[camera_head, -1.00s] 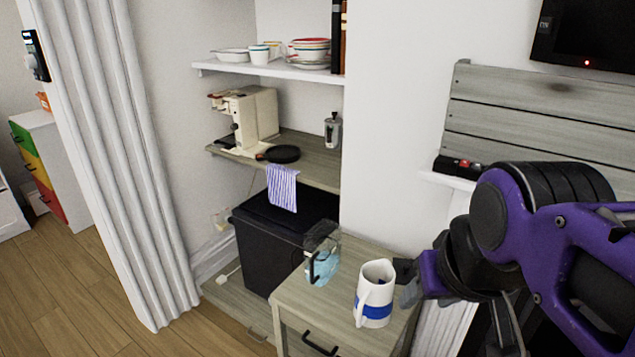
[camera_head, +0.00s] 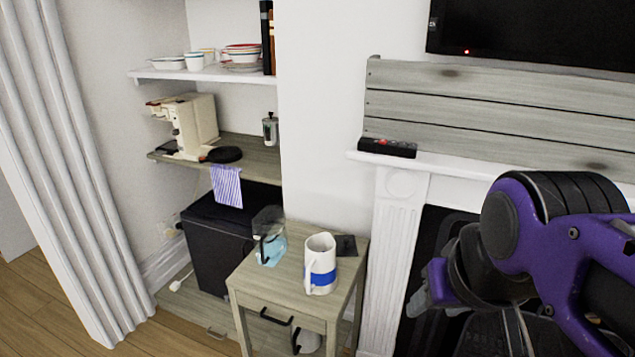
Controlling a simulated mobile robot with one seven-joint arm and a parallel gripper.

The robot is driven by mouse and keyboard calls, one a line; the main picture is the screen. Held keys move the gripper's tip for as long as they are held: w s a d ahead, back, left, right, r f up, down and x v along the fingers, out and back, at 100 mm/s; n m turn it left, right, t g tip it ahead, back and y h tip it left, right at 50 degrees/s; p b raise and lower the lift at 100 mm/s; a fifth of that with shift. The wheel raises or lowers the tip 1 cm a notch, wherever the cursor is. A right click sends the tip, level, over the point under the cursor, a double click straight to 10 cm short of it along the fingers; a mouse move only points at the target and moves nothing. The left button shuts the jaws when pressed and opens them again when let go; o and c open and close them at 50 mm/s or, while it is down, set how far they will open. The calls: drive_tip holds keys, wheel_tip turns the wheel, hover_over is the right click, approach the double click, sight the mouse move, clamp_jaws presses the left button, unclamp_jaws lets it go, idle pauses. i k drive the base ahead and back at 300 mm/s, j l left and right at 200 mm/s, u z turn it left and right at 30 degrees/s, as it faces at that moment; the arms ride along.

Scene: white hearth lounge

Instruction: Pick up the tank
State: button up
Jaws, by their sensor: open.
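A clear, blue-tinted tank (camera_head: 271,252) with a black handle stands on the small wooden side table (camera_head: 245,281), at its back left corner. My gripper (camera_head: 418,301) is at the right of the picture, right of the table and apart from the tank. It is open, and I see nothing held in it. Its fingertips are small and partly hidden behind my purple wrist.
A small dark flat object (camera_head: 346,245) lies behind the mug. A black bin (camera_head: 208,240) stands left of the table, under a shelf (camera_head: 252,158) with a coffee machine (camera_head: 190,122). The fireplace surround (camera_head: 393,245) stands right of the table.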

sight(268, 240)
drive_tip(key=z, duration=1.35)
drive_tip(key=j+z, duration=0.25)
drive_tip(key=k+j+z, duration=0.25)
drive_tip(key=k+j, duration=0.15)
drive_tip(key=j, duration=0.25)
drive_tip(key=k+j, duration=0.1)
drive_tip(key=j, duration=0.25)
drive_tip(key=k+j, duration=0.15)
drive_tip(key=j, duration=0.25)
drive_tip(key=k+j, duration=0.15)
drive_tip(key=j, duration=0.25)
drive_tip(key=k+j, duration=0.15)
drive_tip(key=j, duration=0.2)
drive_tip(key=k+j, duration=0.1)
drive_tip(key=j, duration=0.3)
drive_tip(key=k+l+z, duration=0.2)
drive_tip(key=l, duration=0.45)
drive_tip(key=j+u, duration=0.15)
drive_tip(key=j, duration=0.55)
